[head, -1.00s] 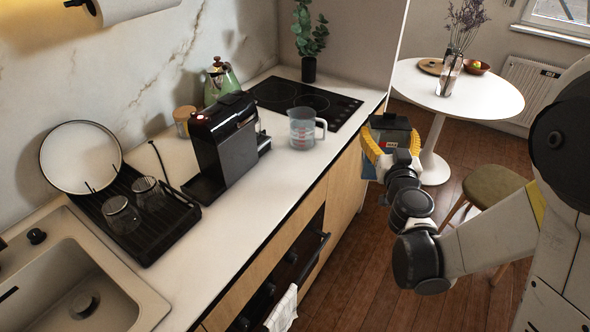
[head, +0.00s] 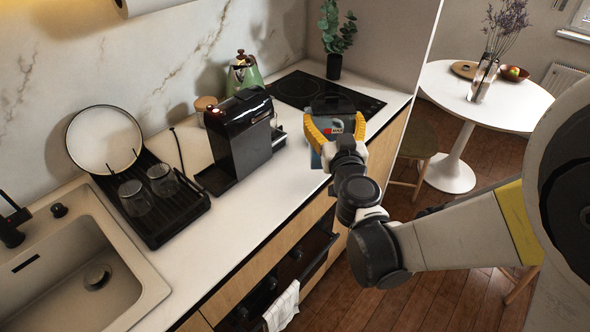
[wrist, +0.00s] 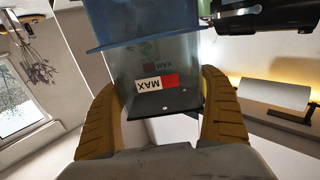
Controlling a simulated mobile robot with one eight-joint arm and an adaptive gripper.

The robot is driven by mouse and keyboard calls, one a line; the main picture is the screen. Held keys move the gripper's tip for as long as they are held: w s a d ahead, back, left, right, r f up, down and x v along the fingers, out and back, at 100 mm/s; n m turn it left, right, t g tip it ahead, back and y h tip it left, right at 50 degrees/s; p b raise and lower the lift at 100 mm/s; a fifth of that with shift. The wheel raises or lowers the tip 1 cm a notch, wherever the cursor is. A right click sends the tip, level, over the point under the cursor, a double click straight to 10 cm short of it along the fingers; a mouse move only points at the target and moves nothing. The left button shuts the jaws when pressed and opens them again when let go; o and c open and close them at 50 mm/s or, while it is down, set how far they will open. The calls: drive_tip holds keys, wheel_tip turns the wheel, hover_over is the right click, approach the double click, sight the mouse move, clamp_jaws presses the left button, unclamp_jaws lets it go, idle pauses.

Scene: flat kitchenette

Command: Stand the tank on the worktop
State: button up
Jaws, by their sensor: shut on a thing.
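The tank is a translucent blue-grey container with a dark end and a red and white MAX label. In the wrist view the tank (wrist: 145,55) fills the middle, between the yellow fingers of my gripper (wrist: 160,88), which are shut on its sides. In the head view my gripper (head: 336,122) holds the tank (head: 333,103) at the right part of the worktop (head: 232,232), by its front edge, below the hob. Much of the tank is hidden by my gripper there. I cannot tell whether its bottom touches the worktop.
A black coffee machine (head: 240,135) stands left of the tank, with a green kettle (head: 243,72) behind it. The hob (head: 300,88) and a potted plant (head: 335,40) are beyond. A drying rack (head: 150,205) with glasses sits near the sink (head: 75,265). The front worktop strip is clear.

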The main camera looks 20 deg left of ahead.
drive_tip(key=shift+a+f, duration=0.1)
drive_tip(key=shift+a, duration=0.5)
drive_tip(key=w+a+f+b, duration=0.5)
drive_tip(key=a+f, duration=0.5)
drive_tip(key=shift+f, duration=0.3)
drive_tip(key=shift+s+d, duration=0.1)
drive_tip(key=shift+f, duration=0.15)
drive_tip(key=o, duration=1.2)
